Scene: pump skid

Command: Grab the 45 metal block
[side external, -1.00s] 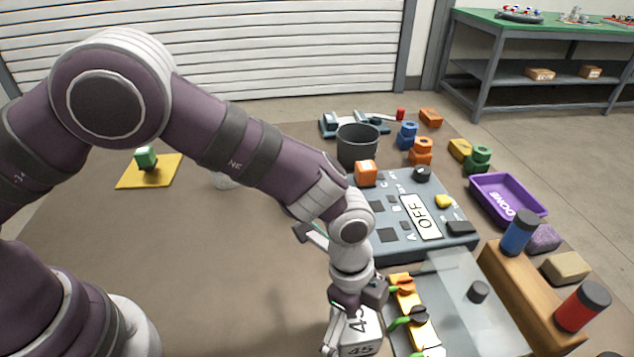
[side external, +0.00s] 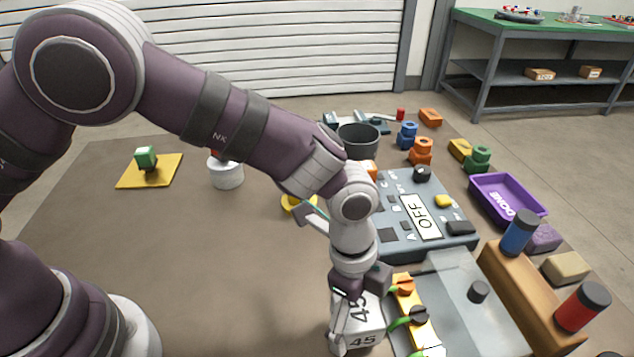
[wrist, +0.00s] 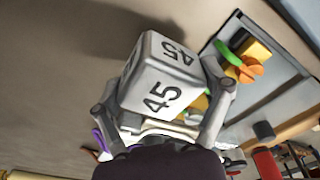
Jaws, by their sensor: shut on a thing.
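The 45 metal block (side external: 362,325) is a light grey cube with "45" printed on its faces. It is at the bottom centre of the side external view, left of the valve panel. In the wrist view the block (wrist: 158,85) sits between the two fingers of my gripper (wrist: 165,105), one finger against each side. My gripper (side external: 350,312) is shut on the block. Whether the block touches the table cannot be told; a dark shadow shows apart from it in the wrist view.
A panel with yellow blocks and orange, black and green handles (side external: 412,312) stands close to the right of the block. Behind it is a control box marked OFF (side external: 422,216). A wooden stand (side external: 520,290) and purple tray (side external: 508,197) are further right. The table's left middle is clear.

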